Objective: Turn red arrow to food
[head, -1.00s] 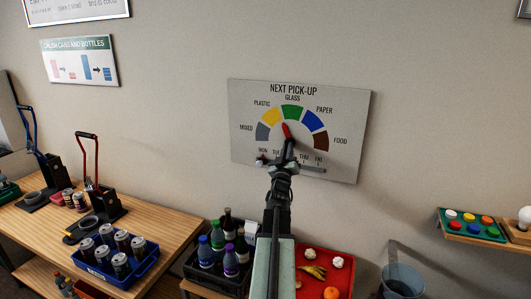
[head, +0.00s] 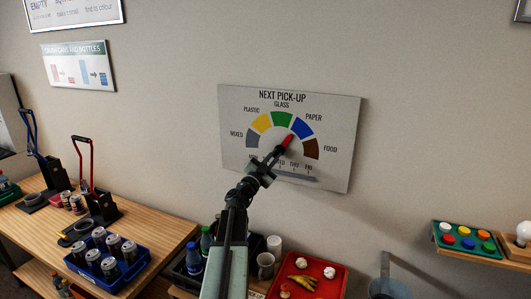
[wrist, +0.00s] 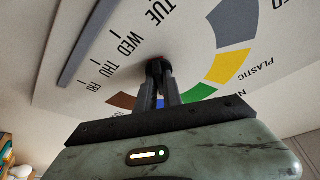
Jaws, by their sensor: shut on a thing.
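The pick-up board (head: 235,165) hangs on the wall with a dial of coloured segments. The red arrow (head: 287,141) points up and right, toward the blue PAPER segment (head: 302,127). The brown segment (wrist: 122,101) shows left of the fingers.
A grey bar (head: 296,176) runs below the day names, close to my gripper. Below stand a crate of bottles (head: 178,268), a red tray (head: 325,284) with food scraps and a bucket (head: 389,289). A bench with can crushers is at left.

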